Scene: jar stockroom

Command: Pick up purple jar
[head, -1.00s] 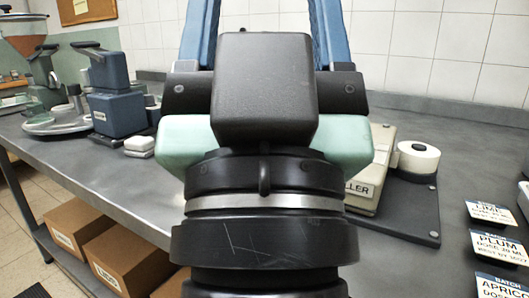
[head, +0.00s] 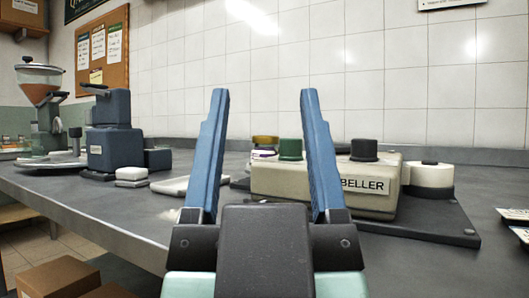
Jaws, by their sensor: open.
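A small jar (head: 262,154) with a gold lid and a white label with a purple tint stands on the bench behind the labeller. The labeller hides its lower part, and I cannot tell for sure that it is the purple jar. My gripper (head: 265,92) is open and empty, with its two blue fingers pointing up in the picture and spread wide. The jar shows between the fingers, farther back and apart from them.
The beige labeller (head: 320,185) with green and black knobs sits on a dark base, a white roll (head: 432,175) at its right. A blue machine (head: 110,135), a scale and a hopper grinder (head: 45,100) stand left. White blocks (head: 131,176) lie on the grey bench (head: 110,200).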

